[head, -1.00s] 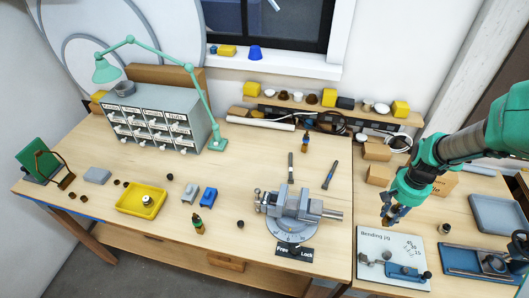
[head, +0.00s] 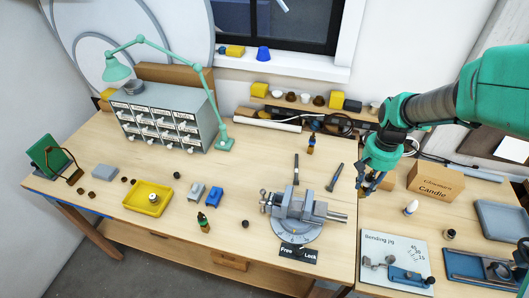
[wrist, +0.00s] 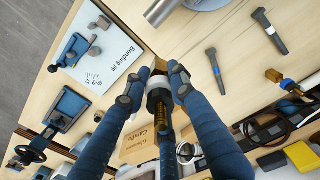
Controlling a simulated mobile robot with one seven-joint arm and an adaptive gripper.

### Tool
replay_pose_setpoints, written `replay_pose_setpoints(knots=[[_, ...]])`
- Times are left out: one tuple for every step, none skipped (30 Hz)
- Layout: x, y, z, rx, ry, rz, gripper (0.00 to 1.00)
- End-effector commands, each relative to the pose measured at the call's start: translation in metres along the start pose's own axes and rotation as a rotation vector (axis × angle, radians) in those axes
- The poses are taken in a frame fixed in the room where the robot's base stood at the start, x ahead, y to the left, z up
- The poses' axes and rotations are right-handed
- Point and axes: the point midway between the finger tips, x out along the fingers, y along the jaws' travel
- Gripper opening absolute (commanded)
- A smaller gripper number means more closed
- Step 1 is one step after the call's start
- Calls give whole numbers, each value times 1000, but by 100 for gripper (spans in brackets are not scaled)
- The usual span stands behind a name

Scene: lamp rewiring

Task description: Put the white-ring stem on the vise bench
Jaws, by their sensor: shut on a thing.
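My gripper (head: 368,184) is shut on the white-ring stem, seen in the wrist view as a stem with a white ring (wrist: 158,82), a black collar and a brass threaded shaft between two blue fingers (wrist: 130,100). In the head view the held stem is small and mostly hidden by the fingers. My gripper hangs in the air near the seam between the two benches. The vise bench (head: 258,157) is the wooden bench to the left, with the grey vise (head: 300,208) on its right part.
The bending jig board (head: 392,258), a small white-topped piece (head: 411,207) and a Candle box (head: 435,182) are on the right bench. Bare wood lies left of the vise.

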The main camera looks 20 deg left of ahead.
Motion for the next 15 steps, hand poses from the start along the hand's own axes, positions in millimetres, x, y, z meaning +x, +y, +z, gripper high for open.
replay_pose_setpoints(knots=[[-2, -15, -3, -32, 1, 0, 0], [-2, -23, -5, -49, 1, 0, 0], [-2, -34, -6, -72, 1, 0, 0], [-2, -42, -8, -89, 2, 0, 0], [-2, -51, -9, -106, 2, 0, 0], [-2, -61, -10, -129, 2, -1, 0], [-2, -70, -11, -147, 2, -1, 0], [-2, -78, -11, -164, 2, -1, 0], [-3, -89, -12, -187, 3, -1, 0], [-3, -97, -13, -204, 3, -1, 0], [-3, -106, -13, -221, 3, -1, 0], [-3, -116, -13, -242, 3, -1, 0], [-3, -125, -13, -259, 3, -1, 0], [-3, -133, -13, -274, 3, -1, 0], [-3, -143, -12, -296, 4, -1, 0]])
